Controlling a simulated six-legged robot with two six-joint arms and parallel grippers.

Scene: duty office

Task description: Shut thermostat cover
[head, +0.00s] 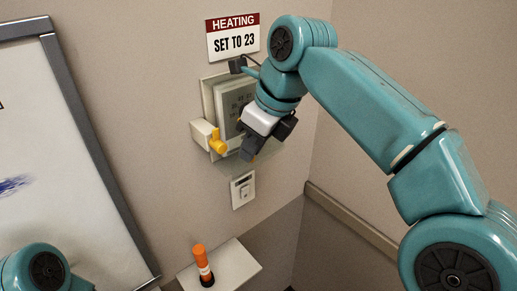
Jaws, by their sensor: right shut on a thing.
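The thermostat (230,100) is a pale box on the wall, below the heating sign. Its cover (236,172) looks like a clear, faint panel that stands out from the lower part of the box, so it appears open. A yellow piece (217,143) sticks out at the lower left of the box. My right gripper (252,150) is in front of the box's lower right side, shut on what seems to be the cover's edge. The gripper and wrist hide the right part of the thermostat and the exact grip. My left gripper is out of view; only part of that arm shows at the lower left.
A red and white sign (233,36) reads "HEATING SET TO 23". A light switch (243,190) is below the thermostat. An orange marker (202,264) stands on a small white shelf (237,264). A framed whiteboard (70,170) hangs at left. A wall corner is at right.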

